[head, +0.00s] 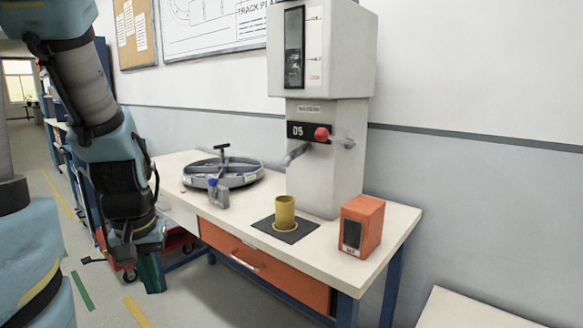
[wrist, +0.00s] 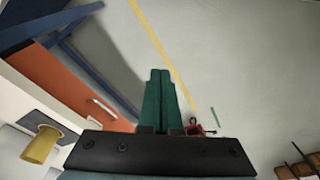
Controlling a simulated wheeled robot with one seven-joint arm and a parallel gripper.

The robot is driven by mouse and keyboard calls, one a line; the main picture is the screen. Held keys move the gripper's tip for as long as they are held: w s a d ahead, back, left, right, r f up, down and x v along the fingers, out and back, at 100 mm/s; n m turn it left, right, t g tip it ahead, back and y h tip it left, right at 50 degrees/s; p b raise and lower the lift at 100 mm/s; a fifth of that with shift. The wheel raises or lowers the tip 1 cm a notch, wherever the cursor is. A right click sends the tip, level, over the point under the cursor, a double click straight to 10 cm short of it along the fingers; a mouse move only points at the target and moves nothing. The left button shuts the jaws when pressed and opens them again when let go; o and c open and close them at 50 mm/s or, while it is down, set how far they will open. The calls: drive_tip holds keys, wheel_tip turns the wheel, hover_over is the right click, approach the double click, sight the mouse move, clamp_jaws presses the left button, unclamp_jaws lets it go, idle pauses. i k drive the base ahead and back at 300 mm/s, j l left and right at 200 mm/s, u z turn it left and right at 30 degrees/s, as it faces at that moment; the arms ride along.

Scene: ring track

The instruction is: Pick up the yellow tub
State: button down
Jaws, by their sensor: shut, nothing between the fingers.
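The yellow tub (head: 285,210) stands upright on a dark square mat (head: 304,226) near the front of the workbench. It also shows at the lower left of the wrist view (wrist: 40,150). My gripper (head: 152,280) hangs left of the bench in the head view, pointing down, well apart from the tub. In the wrist view its green fingers (wrist: 160,78) are together with nothing between them, over the floor.
On the bench top (head: 385,243), a grey press (head: 325,165) stands behind the tub, an orange box (head: 361,226) to its right, and a round grey tray (head: 222,174) and small blue-capped bottle (head: 218,194) to its left. An orange drawer (head: 265,268) is below.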

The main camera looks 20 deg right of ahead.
sight(285, 205)
drive_tip(key=i+j+z, duration=0.1)
drive_tip(key=z, duration=0.25)
drive_tip(key=j+z, duration=0.1)
drive_tip(key=z, duration=0.25)
drive_tip(key=i+j+z, duration=0.1)
drive_tip(key=j, duration=0.25)
drive_tip(key=i+j+z, duration=0.15)
drive_tip(key=j, duration=0.25)
drive_tip(key=i+j+z, duration=0.1)
drive_tip(key=i+j, duration=0.15)
drive_tip(key=j, duration=0.15)
drive_tip(key=i+j+z, duration=0.15)
drive_tip(key=j, duration=0.25)
drive_tip(key=i+j, duration=0.25)
drive_tip(key=j, duration=0.15)
drive_tip(key=i+j, duration=0.3)
